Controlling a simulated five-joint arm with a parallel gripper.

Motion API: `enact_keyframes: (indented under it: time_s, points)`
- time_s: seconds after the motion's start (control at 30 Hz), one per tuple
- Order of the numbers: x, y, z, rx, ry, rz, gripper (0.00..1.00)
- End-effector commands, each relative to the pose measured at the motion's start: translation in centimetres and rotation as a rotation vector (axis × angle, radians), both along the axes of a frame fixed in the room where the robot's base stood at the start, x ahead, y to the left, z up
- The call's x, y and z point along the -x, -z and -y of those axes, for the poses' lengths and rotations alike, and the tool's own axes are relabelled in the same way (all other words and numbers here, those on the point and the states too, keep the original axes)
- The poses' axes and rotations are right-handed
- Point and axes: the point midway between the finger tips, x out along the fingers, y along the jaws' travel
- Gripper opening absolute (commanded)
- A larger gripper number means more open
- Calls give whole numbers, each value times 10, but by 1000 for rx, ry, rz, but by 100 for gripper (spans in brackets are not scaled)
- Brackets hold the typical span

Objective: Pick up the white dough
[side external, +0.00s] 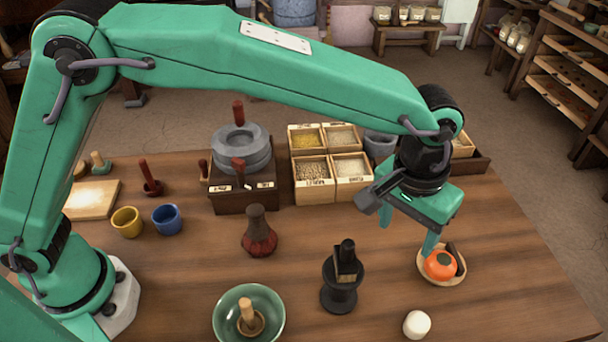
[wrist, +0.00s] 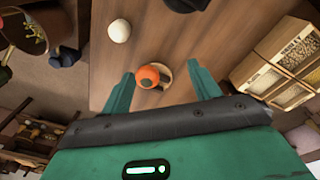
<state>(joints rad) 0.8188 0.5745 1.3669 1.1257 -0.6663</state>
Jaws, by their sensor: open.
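The white dough (side external: 416,324) is a small rounded lump on the wooden table near the front edge, right of centre in the side view. In the wrist view the dough (wrist: 120,31) lies at the upper left, beyond the fingertips. My gripper (side external: 408,234) is open and empty, above the table and behind the dough. In the wrist view its two green fingers (wrist: 160,85) stand apart on either side of an orange round thing (wrist: 149,76). That orange thing (side external: 440,264) sits on a small wooden dish (side external: 454,284), close under one finger.
A black stand (side external: 341,292) is left of the dough. A green bowl (side external: 222,318) with a wooden piece inside is further left. Grain boxes (side external: 312,196), a stone quern (side external: 241,148) and a dark red bottle (side external: 258,236) stand behind. The table right of the dough is clear.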

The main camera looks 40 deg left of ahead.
Motion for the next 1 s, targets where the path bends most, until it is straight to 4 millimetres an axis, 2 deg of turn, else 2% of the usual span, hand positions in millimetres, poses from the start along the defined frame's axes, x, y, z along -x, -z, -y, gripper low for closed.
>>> enact_keyframes:
  time_s: [0.03, 0.1, 0.2, 0.33, 0.5, 0.7, 1.0]
  points:
    - [6, 13, 16, -12, 10, -12, 61]
    - [14, 27, 34, -23, 14, -23, 61]
    - [24, 44, 55, -36, 21, -35, 61]
    - [35, 60, 73, -48, 25, -45, 61]
    - [40, 68, 82, -55, 27, -50, 61]
    - [41, 71, 82, -56, 27, -51, 61]
    - [41, 92, 82, -56, 27, -51, 61]
